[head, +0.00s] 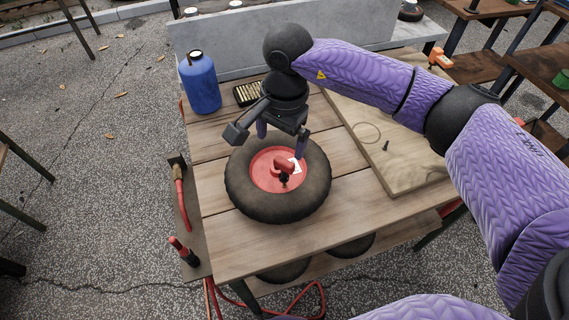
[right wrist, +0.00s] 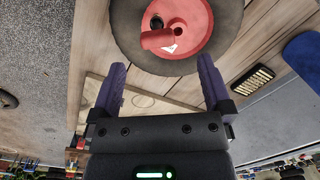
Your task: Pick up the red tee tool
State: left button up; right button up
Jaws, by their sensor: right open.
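A red cylindrical piece, which looks like the red tee tool (head: 284,165), stands out from the red hub of a black tyre (head: 245,188) on the wooden cart top. In the right wrist view the red piece (right wrist: 158,39) is at top centre, with a white mark beside it. I cannot make out its full tee shape. My right gripper (head: 281,141) is open and empty, above the far part of the tyre and pointing down. In the right wrist view its two purple fingers are apart, with the red piece ahead of the gap (right wrist: 162,74). My left gripper is not in view.
A blue bottle (head: 201,83) and a dark tray of brass-coloured pieces (head: 247,94) stand at the back left. A wooden board (head: 400,165) lies on the right. Red-handled tools (head: 182,200) hang at the cart's left side. The front of the top is clear.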

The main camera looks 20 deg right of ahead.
aim_at(284, 161)
jog(key=shift+w+d+h, duration=0.15)
jog(key=shift+d+h, duration=0.25)
jog(key=shift+d, duration=0.35)
jog(key=f, duration=0.3)
jog(key=f+b, duration=0.1)
jog(key=f, duration=0.2)
jog(key=f+b, duration=0.1)
jog(key=f, duration=0.2)
jog(key=shift+a+f, duration=0.35)
jog(key=shift+a, duration=0.05)
jog(key=shift+r, duration=0.1)
jog(key=shift+c, duration=0.3)
jog(key=c, duration=1.2)
notch_tip(284, 161, up, 9)
jog(key=shift+w+r+p, duration=0.1)
jog(key=shift+r+p, duration=0.1)
jog(key=shift+p, duration=0.85)
notch_tip(284, 161, up, 6)
jog(key=p, duration=0.3)
jog(key=shift+f, duration=0.15)
